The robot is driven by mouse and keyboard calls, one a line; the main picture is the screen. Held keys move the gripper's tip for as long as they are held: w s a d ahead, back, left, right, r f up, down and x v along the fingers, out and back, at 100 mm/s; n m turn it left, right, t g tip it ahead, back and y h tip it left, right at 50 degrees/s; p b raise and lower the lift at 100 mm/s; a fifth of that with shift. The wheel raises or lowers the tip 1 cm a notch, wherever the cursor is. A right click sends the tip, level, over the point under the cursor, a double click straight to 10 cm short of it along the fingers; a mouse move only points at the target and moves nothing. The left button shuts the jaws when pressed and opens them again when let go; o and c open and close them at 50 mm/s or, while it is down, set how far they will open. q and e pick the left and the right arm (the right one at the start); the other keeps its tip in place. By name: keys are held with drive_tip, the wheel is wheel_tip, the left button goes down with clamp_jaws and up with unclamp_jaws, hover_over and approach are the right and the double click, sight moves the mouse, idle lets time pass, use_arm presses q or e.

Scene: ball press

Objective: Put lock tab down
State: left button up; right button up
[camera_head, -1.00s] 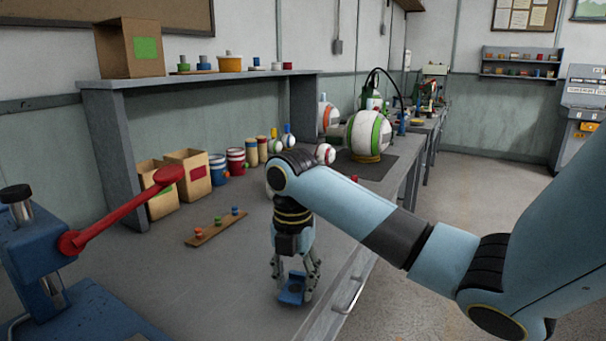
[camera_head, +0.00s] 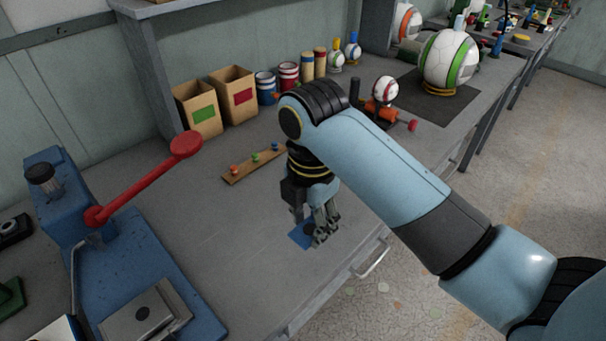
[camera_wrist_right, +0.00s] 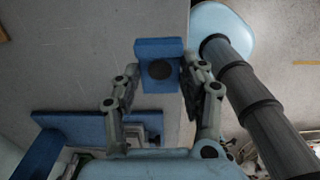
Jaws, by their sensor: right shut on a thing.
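The lock tab looks like a small blue block with a dark round spot. It shows in the wrist view (camera_wrist_right: 160,52) between my right gripper's fingers (camera_wrist_right: 160,80), and in the head view (camera_head: 302,236) low under the fingers, near the bench's front edge. My right gripper (camera_head: 318,230) points down and is shut on the tab. Whether the tab touches the bench top (camera_head: 220,240) I cannot tell. My fingers partly hide the tab in the head view. My left gripper is not in view.
A blue press (camera_head: 120,255) with a red lever (camera_head: 145,183) stands at left. A wooden strip (camera_head: 252,166) with small coloured pegs lies behind my gripper. Two cardboard boxes (camera_head: 233,95) and several cans stand farther back. The bench between press and gripper is clear.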

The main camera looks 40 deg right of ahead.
drive_tip(key=b, duration=0.1)
hover_over(277, 227)
wheel_tip(277, 227, down, 7)
drive_tip(key=shift+r, duration=0.15)
drive_tip(key=shift+f, duration=2)
drive_tip(key=shift+f, duration=0.1)
drive_tip(key=o, duration=0.8)
drive_tip(key=shift+o, duration=0.2)
wheel_tip(277, 227, up, 12)
drive_tip(key=shift+p, duration=0.45)
